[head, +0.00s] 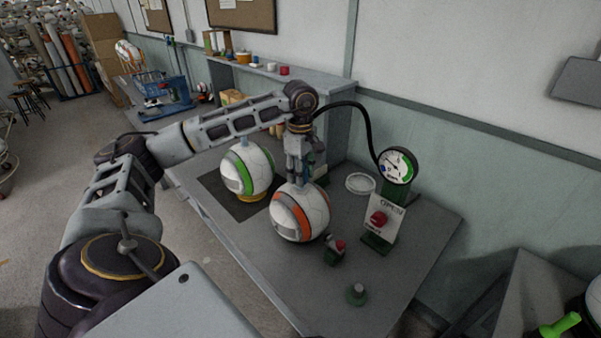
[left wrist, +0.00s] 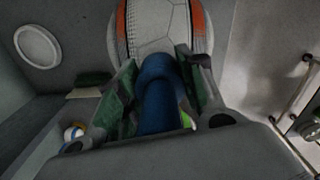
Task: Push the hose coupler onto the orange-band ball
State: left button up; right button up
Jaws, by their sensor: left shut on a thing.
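The orange-band ball (head: 300,214), white with an orange stripe, sits on the grey workbench; its top also shows in the left wrist view (left wrist: 160,28). My left gripper (head: 299,178) points down directly above this ball. It is shut on the blue hose coupler (left wrist: 158,95), which stands between the fingers with its end at the top of the ball. I cannot tell whether the coupler is seated on the ball's valve. A black hose (head: 364,117) arcs from the gauge (head: 397,165) to near the gripper. My right gripper is not in view.
A green-band ball (head: 247,168) stands close behind and left of the orange-band ball. The front bench (head: 300,290) is clear.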

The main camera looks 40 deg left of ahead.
pick_arm(q)
jog(key=shift+f, duration=0.4)
jog(key=o, duration=1.1)
jog(key=shift+r, duration=0.2)
jog(key=shift+r, duration=5.75)
jog(key=shift+r, duration=0.15)
notch_tip(320, 180, up, 9)
jog(key=p, duration=0.8)
jog(key=shift+p, duration=0.35)
jog(key=shift+r+p, duration=0.45)
jog(key=shift+r, duration=0.1)
